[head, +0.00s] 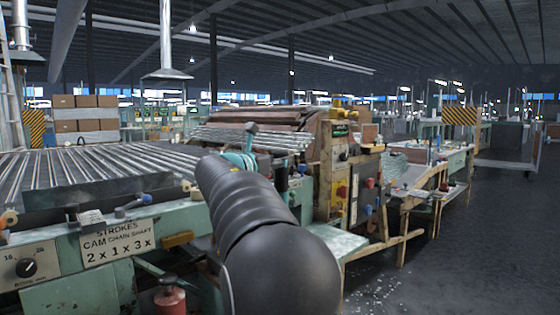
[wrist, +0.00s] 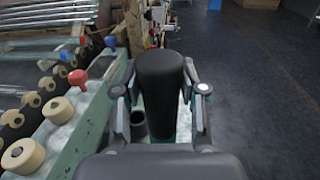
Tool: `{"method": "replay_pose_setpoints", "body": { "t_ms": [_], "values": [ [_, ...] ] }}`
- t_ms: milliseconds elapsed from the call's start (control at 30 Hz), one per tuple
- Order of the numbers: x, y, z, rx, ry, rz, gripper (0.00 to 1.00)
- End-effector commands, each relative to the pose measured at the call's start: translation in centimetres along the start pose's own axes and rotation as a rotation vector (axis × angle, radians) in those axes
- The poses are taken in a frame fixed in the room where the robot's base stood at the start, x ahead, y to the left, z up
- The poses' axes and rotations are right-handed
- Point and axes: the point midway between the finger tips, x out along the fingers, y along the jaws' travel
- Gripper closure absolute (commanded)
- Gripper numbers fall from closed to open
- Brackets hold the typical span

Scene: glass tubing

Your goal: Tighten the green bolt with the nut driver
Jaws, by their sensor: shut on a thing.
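In the wrist view my gripper (wrist: 160,92) is shut on a thick black handle, which I take to be the nut driver (wrist: 160,72). The handle stands between the two fingers, and its lower end is hidden by my gripper. A dark open cylinder (wrist: 138,124) sits just left of the handle, low between the fingers. In the head view my arm covers much of the work area; a dark handle top (head: 251,128) shows above it beside teal parts. I cannot make out a green bolt in either view.
A green machine rail with cream rollers (wrist: 24,155), a red knob (wrist: 77,77) and a blue knob (wrist: 110,41) lies left of my gripper. Glass tubes (head: 100,165) lie on the bench at left. A control panel (head: 343,155) stands right. The floor (wrist: 260,90) at right is clear.

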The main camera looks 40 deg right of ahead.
Motion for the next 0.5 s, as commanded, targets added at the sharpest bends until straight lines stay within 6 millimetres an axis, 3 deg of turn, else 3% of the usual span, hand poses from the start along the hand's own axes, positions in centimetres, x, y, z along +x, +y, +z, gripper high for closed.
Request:
{"method": "replay_pose_setpoints", "body": {
  "t_ms": [500],
  "values": [
    [0.0, -0.1, -3.1, 0.001, -0.003, 0.000, 1.00]
  ]
}}
